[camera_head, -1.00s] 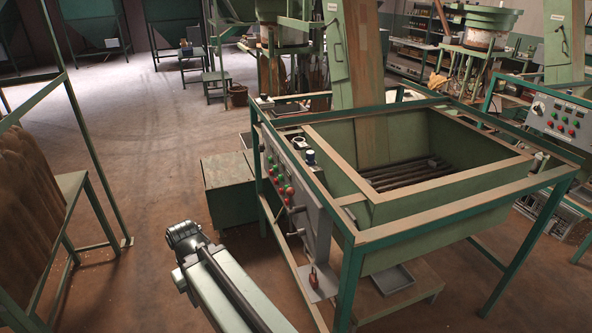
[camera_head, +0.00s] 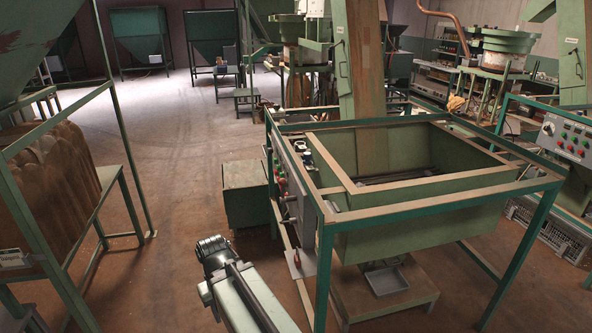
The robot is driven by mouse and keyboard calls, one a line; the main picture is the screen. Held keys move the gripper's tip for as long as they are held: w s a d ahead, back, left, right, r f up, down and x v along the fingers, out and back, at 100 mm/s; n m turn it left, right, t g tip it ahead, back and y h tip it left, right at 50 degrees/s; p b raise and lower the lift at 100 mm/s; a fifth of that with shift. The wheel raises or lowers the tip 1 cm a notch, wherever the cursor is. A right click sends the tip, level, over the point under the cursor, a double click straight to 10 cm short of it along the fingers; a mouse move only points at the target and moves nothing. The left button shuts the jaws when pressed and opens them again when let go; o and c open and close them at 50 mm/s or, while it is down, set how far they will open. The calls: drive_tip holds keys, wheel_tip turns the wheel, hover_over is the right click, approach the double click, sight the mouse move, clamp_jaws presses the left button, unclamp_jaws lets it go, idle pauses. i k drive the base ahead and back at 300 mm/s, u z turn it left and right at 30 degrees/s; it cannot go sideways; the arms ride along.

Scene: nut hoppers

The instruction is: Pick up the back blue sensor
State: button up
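The green hopper (camera_head: 350,239) stands right of centre inside a teal frame. On its left side, behind the control panel, a small pale round part (camera_head: 300,146) sits with a small dark item (camera_head: 307,158) just beside it. This item may be a blue sensor, but it is too small and dark to be sure, and I cannot make out a second one. My arm rises from the bottom centre, left of the hopper frame and apart from it. Its far end shows a dark joint; no gripper fingers can be seen.
A green box (camera_head: 246,203) stands on the floor left of the hopper. A grey tray (camera_head: 387,280) is below the hopper.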

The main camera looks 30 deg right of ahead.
sight(307, 155)
drive_tip(key=z, duration=0.2)
drive_tip(key=i, duration=0.85)
drive_tip(key=u, duration=0.2)
drive_tip(key=k, duration=0.8)
drive_tip(key=z, duration=0.15)
drive_tip(key=i, duration=0.45)
